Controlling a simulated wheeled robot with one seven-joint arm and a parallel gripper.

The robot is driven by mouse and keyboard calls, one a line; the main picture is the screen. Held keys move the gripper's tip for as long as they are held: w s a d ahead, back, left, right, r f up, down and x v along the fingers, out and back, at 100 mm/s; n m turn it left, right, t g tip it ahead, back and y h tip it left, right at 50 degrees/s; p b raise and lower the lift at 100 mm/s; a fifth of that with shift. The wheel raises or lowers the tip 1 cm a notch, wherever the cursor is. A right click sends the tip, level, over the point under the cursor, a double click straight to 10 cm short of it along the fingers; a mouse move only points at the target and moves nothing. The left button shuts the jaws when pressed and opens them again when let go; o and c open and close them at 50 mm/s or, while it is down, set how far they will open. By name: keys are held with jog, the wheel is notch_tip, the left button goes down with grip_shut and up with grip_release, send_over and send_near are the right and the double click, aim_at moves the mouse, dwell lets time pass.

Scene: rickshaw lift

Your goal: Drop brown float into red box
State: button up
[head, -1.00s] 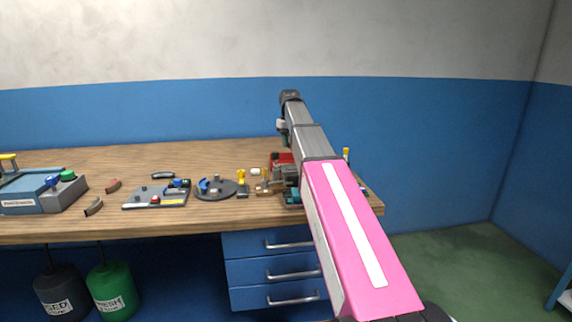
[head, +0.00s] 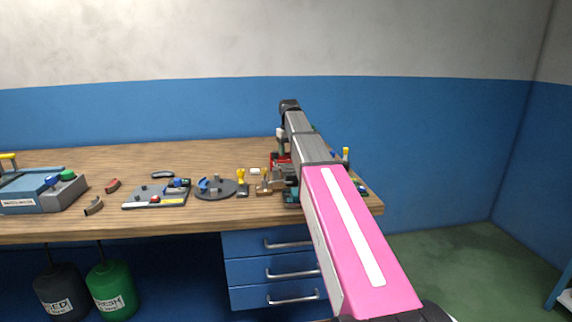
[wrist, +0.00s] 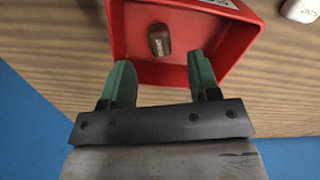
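The red box (wrist: 120,30) is open-topped and fills the upper middle of the wrist view. In the head view only a small part of the red box (head: 273,159) shows beside my arm. The brown float (wrist: 159,40), a small dark brown block with a pale mark, is inside the red box's outline, beyond my fingertips and apart from them. Whether it rests on the box floor is hard to tell. My gripper (wrist: 159,82) has green fingers spread wide with nothing between them, at the box's near edge.
A white labelled block (wrist: 301,9) lies beside the box. On the wooden bench (head: 120,160), a round grey plate (head: 216,191), a grey panel (head: 155,197) and a blue-grey machine (head: 40,192) stand to the left. Several small items crowd around my arm.

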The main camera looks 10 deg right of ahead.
notch_tip(320, 180, up, 11)
dwell(0.6)
jog(key=shift+s+f, duration=0.1)
jog(key=shift+f, duration=0.05)
